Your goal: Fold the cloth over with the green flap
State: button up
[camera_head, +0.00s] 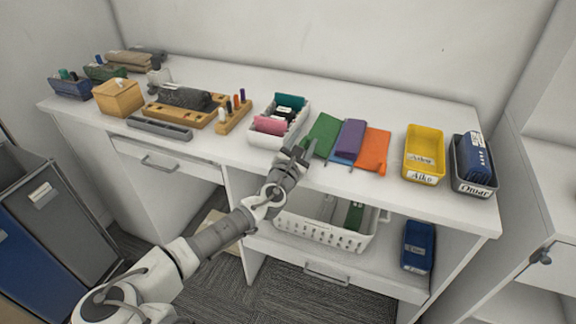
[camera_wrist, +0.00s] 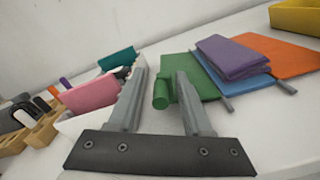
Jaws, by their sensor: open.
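The cloth lies on the white desk with a green flap (camera_head: 324,134) on its left, an orange flap (camera_head: 374,147) on its right and a blue part (camera_head: 342,158) between them. A folded purple piece (camera_head: 350,137) rests on top of the blue part. In the wrist view the green flap (camera_wrist: 188,80) has a thick rolled green edge at its near left. My gripper (camera_head: 300,152) is at the left of the green flap, beside the white bin. In the wrist view its jaws (camera_wrist: 160,88) are apart, with the green roll showing between the fingertips. It holds nothing.
A white bin (camera_head: 262,139) with pink, teal and dark items stands close to the left of my gripper. A yellow bin (camera_head: 424,143) and a dark bin (camera_head: 459,179) stand at the right. Wooden holders (camera_head: 236,119) fill the left. Desk behind the cloth is clear.

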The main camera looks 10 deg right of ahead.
jog(key=v, duration=1.5)
jog(key=shift+a, duration=0.15)
